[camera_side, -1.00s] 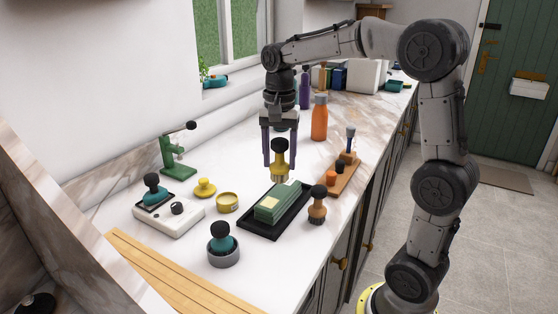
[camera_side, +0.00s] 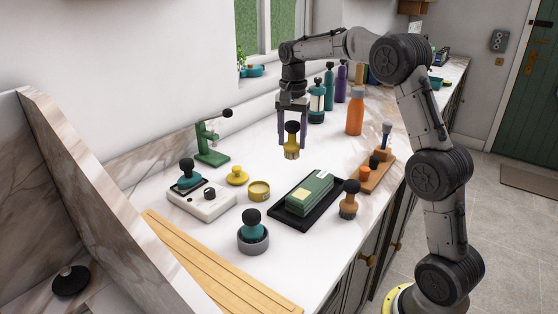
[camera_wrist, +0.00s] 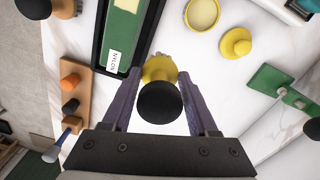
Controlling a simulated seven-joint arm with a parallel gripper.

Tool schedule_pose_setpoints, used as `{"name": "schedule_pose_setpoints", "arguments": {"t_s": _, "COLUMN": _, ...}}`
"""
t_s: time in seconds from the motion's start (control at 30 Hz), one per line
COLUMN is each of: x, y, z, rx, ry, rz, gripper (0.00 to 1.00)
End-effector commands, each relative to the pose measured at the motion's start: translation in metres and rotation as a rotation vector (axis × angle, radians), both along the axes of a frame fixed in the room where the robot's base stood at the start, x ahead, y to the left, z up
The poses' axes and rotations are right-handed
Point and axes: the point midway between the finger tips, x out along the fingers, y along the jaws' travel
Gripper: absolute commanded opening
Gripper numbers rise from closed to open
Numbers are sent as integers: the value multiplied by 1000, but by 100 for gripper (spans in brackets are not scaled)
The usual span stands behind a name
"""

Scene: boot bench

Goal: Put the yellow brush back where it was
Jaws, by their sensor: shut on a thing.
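The yellow brush (camera_side: 292,153) has a yellow base and a round black knob. My gripper (camera_side: 294,141) is shut on it, one purple finger on each side. The brush is upright behind the far end of the black tray (camera_side: 279,215); whether its base touches the counter I cannot tell. In the wrist view the brush's black knob (camera_wrist: 160,102) hides much of its yellow base, between the fingertips of my gripper (camera_wrist: 158,88).
A yellow tin (camera_side: 259,191), small yellow knob (camera_side: 237,176) and green stand (camera_side: 212,145) are to the left. A wooden rack (camera_side: 376,172), brown brush (camera_side: 349,200) and orange bottle (camera_side: 355,112) are to the right. White counter around the brush is clear.

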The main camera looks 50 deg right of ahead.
Motion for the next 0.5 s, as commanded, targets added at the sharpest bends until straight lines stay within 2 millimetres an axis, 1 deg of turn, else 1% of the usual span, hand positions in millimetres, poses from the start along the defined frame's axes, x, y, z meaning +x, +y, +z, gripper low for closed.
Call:
{"name": "schedule_pose_setpoints", "arguments": {"t_s": 0.03, "x": 11, "y": -4, "z": -6, "rx": 0, "ry": 0, "rz": 0, "gripper": 4}}
{"name": "schedule_pose_setpoints", "arguments": {"t_s": 0.07, "x": 16, "y": -6, "z": -8, "rx": 0, "ry": 0, "rz": 0, "gripper": 4}}
{"name": "schedule_pose_setpoints", "arguments": {"t_s": 0.23, "x": 39, "y": -15, "z": -39, "rx": 0, "ry": 2, "rz": 0, "gripper": 4}}
{"name": "schedule_pose_setpoints", "arguments": {"t_s": 0.33, "x": 48, "y": -18, "z": -51, "rx": 1, "ry": 1, "rz": 0, "gripper": 4}}
{"name": "schedule_pose_setpoints", "arguments": {"t_s": 0.5, "x": 56, "y": -21, "z": -59, "rx": 0, "ry": -2, "rz": 0, "gripper": 4}}
